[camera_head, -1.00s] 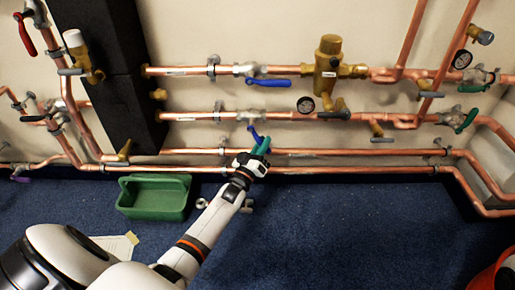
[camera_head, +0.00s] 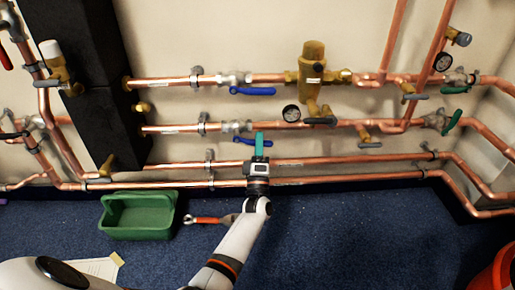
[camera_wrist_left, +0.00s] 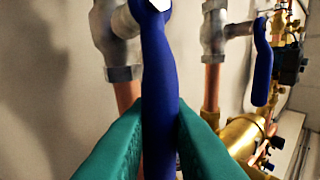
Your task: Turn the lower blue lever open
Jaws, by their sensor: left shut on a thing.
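The lower blue lever (camera_head: 243,139) is on the second pipe from the top. In the head view it lies roughly horizontal, along the pipe, to the right of its grey valve body (camera_head: 236,127). My left gripper (camera_head: 259,144), with green fingers, is shut on the lever and hides its middle. In the left wrist view the blue lever (camera_wrist_left: 160,75) runs between the two green fingers of the gripper (camera_wrist_left: 158,135). The upper blue lever (camera_head: 252,91) lies along the top pipe and also shows in the wrist view (camera_wrist_left: 262,62). My right gripper is not in view.
A brass valve (camera_head: 312,70) and a gauge (camera_head: 291,113) stand right of the levers. Two more copper pipes (camera_head: 330,160) run below. A green tray (camera_head: 140,216) and a red-handled tool (camera_head: 205,220) lie on the blue carpet. A red bucket (camera_head: 497,270) is at lower right.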

